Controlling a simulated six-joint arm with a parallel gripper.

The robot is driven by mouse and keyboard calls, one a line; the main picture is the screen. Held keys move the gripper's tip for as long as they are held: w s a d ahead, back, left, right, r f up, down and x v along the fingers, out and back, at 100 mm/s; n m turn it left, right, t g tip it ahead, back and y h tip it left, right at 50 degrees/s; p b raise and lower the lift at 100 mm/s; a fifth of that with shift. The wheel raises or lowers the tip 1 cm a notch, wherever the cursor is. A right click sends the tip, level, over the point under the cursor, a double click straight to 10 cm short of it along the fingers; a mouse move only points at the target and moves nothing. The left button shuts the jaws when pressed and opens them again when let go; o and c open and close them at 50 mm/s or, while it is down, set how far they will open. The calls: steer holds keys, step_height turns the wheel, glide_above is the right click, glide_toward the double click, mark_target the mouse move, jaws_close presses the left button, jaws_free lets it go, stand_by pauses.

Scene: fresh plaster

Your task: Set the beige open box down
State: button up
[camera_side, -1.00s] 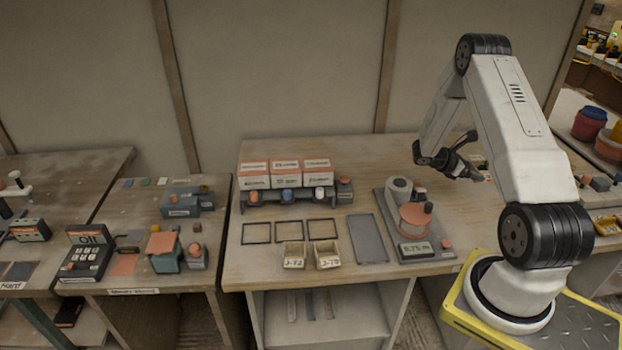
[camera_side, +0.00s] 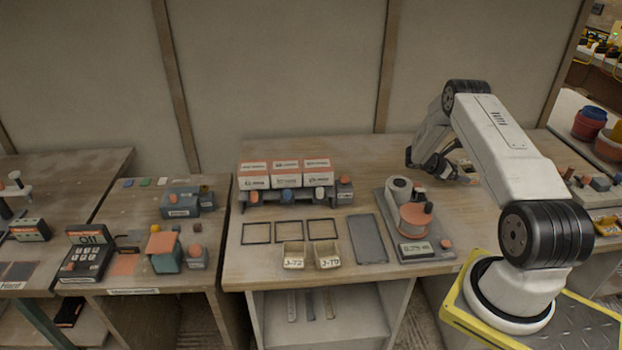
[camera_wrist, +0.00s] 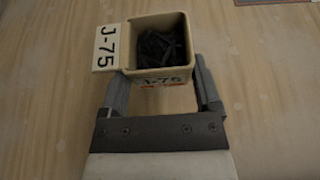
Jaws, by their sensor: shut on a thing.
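The beige open box (camera_wrist: 160,74) is between the two fingers of my gripper (camera_wrist: 163,84) in the wrist view. It carries a J-75 label plate on its left, and dark pieces lie inside it. My gripper is shut on its sides. In the side view, my gripper (camera_side: 447,170) is low over the right rear part of the wooden bench (camera_side: 350,285). The box shows there only as a small beige patch (camera_side: 466,167), partly hidden by the gripper. I cannot tell whether its base touches the bench.
Two similar beige boxes (camera_side: 293,257) stand near the bench's front, before several empty dark frames (camera_side: 289,232). A grey device with an orange-topped part and display (camera_side: 416,249) stands left of my arm. A rack of white and orange boxes (camera_side: 286,176) is farther left.

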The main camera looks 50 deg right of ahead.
mark_target(453, 189)
steer(key=shift+f, duration=0.1)
steer(key=shift+w+d+f, duration=0.2)
steer(key=shift+d+f, duration=0.15)
steer(key=shift+f, duration=1.6)
steer(key=shift+f, duration=0.1)
steer(key=o, duration=1.1)
steer(key=shift+o, duration=0.2)
